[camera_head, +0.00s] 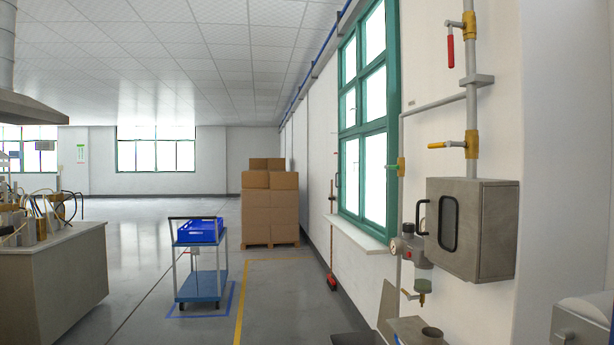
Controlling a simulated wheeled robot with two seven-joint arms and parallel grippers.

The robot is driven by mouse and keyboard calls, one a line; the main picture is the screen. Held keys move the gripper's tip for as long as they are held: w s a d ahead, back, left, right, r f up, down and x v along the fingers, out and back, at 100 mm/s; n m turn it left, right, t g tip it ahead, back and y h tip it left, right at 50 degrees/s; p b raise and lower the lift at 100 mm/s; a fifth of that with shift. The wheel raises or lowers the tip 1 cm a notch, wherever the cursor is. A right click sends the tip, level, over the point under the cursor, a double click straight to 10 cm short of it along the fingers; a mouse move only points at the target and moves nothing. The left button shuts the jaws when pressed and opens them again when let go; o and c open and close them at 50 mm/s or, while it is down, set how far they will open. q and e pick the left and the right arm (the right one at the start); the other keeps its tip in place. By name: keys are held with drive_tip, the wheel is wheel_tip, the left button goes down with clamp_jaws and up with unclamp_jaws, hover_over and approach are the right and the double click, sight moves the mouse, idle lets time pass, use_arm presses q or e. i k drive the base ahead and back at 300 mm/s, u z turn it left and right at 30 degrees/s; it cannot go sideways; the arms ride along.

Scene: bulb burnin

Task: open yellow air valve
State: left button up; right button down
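The yellow air valve (447,145) is on the vertical grey pipe on the right wall, above a grey metal cabinet. Its yellow handle sticks out to the left and lies roughly level, across the pipe. A red-handled valve (451,44) is higher on the same pipe, its handle hanging down. A green-handled valve (397,167) is on a branch pipe to the left. Neither of my grippers is in view.
The cabinet (496,230) with a black handle juts from the wall below the yellow valve. A pressure regulator (408,250) hangs left of it. A blue cart (200,285) with a blue crate (200,230) and stacked boxes (270,205) stand farther off. Open floor lies between.

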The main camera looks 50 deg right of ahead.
sight(450, 144)
drive_tip(key=z, duration=1.55)
drive_tip(key=i, duration=1.75)
drive_tip(key=z, duration=0.6)
